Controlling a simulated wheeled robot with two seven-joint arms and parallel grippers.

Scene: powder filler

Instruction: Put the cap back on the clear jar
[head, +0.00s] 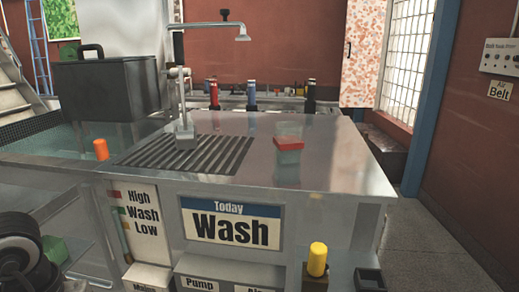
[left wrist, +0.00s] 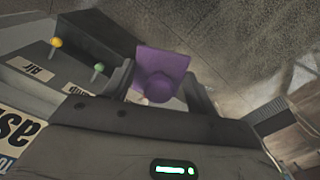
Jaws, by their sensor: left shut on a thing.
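A small jar-like thing (head: 287,172) with a greyish, see-through body stands on the right part of the metal counter in the head view. A red square-edged piece (head: 289,144) shows at its top; I cannot tell whether it is a cap. In the left wrist view my left gripper (left wrist: 160,84) is shut on a purple piece (left wrist: 163,62) with a flat square part and a round knob. The purple piece is between the two dark fingers. It does not show in the head view. My right gripper is not in view.
The metal counter (head: 235,185) has a slotted drain under a tap (head: 184,130). A black bin (head: 105,88) stands at the back left. Bottles with red, blue and dark tops stand behind the counter. Yellow (head: 317,257) and orange (head: 101,148) knobs stick up at its front and left.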

